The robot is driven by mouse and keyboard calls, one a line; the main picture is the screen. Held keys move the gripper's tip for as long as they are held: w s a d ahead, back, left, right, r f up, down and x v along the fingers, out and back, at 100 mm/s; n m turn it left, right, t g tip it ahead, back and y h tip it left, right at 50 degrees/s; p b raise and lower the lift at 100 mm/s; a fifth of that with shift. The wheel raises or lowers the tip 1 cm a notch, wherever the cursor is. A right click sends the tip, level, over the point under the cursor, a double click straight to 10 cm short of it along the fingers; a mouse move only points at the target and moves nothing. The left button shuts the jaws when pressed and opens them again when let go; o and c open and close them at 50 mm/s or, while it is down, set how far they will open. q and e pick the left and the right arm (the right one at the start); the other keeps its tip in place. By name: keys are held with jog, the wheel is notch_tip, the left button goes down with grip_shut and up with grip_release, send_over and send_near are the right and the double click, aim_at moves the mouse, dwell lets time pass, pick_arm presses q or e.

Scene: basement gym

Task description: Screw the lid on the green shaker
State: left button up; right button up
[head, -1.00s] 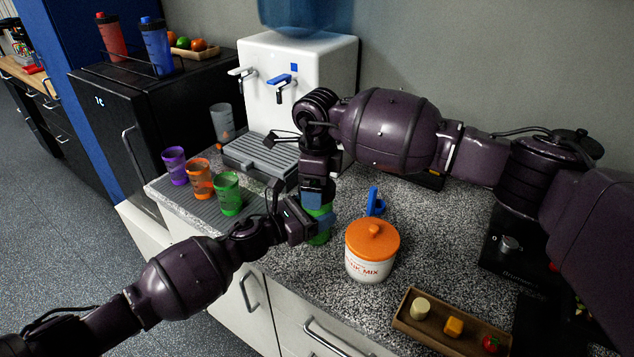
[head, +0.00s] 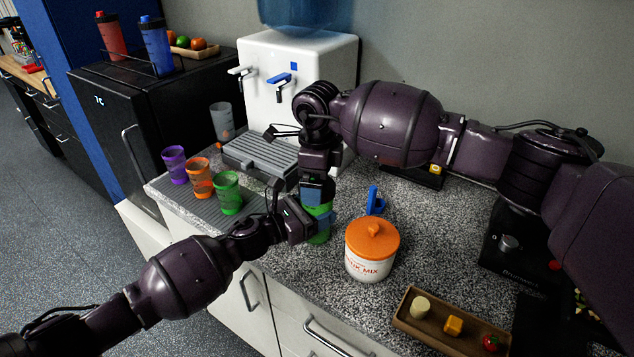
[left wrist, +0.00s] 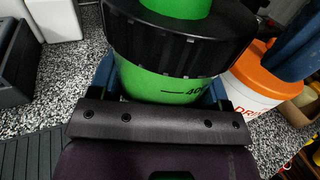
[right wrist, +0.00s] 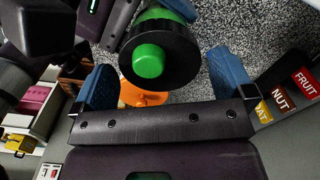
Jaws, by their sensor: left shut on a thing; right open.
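The green shaker (head: 320,236) stands upright on the speckled counter in the head view. In the left wrist view its green body (left wrist: 165,86) carries a black-collared lid (left wrist: 180,38) with a green cap. The lid sits on top of the body; I cannot tell how tight it is. My left gripper (head: 316,226) is shut on the shaker body below the lid, coming from the left. My right gripper (head: 318,198) is above the shaker, pointing down. Its blue fingers are open, and the lid (right wrist: 160,52) shows between and beyond them in the right wrist view.
A drink-mix jar (head: 370,262) with an orange lid stands close on the right, with a blue object (head: 375,203) behind it. Purple (head: 174,167), orange (head: 200,180) and green (head: 228,196) cups stand left. A small food tray (head: 435,340) lies at the front right.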

notch_tip(320, 180, up, 11)
dwell(0.4)
pick_arm(q)
jog(key=o, duration=1.8)
jog(key=v, duration=1)
jog(key=shift+s+a, duration=0.2)
jog(key=shift+a, duration=0.1)
pick_arm(e)
jog(key=shift+f, duration=0.4)
pick_arm(q)
jog(key=shift+a+f, duration=0.1)
pick_arm(e)
jog(key=shift+a, duration=0.1)
